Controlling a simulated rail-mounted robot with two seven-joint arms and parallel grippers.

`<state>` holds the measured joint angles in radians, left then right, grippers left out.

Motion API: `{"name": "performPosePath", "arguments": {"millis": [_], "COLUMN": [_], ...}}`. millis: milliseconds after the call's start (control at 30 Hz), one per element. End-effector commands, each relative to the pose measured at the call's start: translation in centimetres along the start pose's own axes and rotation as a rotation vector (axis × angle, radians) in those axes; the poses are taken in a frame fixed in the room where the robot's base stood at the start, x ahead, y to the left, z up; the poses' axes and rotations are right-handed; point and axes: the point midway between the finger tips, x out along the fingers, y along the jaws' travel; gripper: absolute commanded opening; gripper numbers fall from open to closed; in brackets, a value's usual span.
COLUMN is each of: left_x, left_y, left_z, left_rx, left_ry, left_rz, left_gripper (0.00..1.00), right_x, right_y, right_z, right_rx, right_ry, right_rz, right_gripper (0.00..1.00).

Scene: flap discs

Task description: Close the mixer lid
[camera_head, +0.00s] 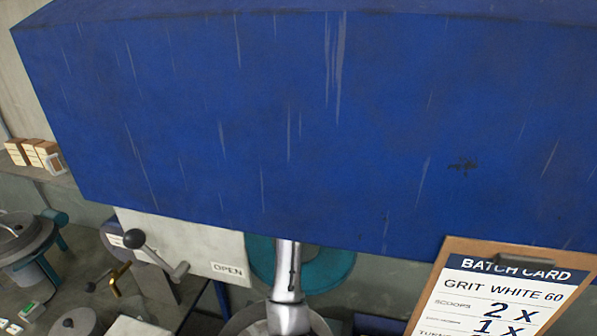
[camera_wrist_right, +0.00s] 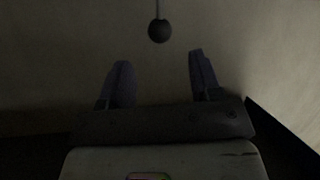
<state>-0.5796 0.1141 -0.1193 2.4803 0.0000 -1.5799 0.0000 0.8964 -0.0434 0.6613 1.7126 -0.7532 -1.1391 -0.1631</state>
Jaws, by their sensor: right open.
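A grey round vessel with a lid-like top (camera_head: 22,238) and teal parts stands at the far left; I cannot tell whether it is the mixer. A teal ring (camera_head: 330,274) shows partly under a large blue box-like body (camera_head: 250,120). A crank lever (camera_head: 160,258) with a black ball knob (camera_head: 134,238) is on a pale panel (camera_head: 205,245) marked OPEN. In the right wrist view my right gripper (camera_wrist_right: 158,62) is open and empty, with a dark ball knob (camera_wrist_right: 159,31) on a thin rod ahead, between its finger lines. My left gripper is not in view.
The blue body fills the upper middle of the head view and hides what is behind. A batch card (camera_head: 500,295) on a clipboard is at lower right. Small boxes (camera_head: 33,152) sit on a ledge at left. A silver arm link, likely mine, shows at bottom middle.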

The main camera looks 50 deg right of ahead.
Motion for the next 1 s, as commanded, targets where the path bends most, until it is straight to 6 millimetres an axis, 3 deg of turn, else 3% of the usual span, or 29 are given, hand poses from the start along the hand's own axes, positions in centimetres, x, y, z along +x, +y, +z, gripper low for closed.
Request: {"name": "performPosePath", "arguments": {"millis": [200,400,933,1000], "left_x": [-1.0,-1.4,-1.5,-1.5], "left_y": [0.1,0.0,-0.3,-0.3], "left_z": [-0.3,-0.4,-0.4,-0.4], "left_rx": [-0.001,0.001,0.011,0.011], "left_ry": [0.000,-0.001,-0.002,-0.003], "left_rz": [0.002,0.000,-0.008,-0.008], "left_gripper": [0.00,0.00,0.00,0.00], "right_x": [3.8,6.0,7.3,7.3], "right_y": [0.0,0.0,0.0,0.0], "right_z": [-0.2,-0.1,0.0,0.0], "right_rx": [0.000,0.000,0.001,0.001], "right_ry": [-0.001,0.000,0.001,0.001], "right_rz": [0.000,-0.001,-0.001,-0.001], "right_gripper": [0.58,0.58,0.58,0.54]}}
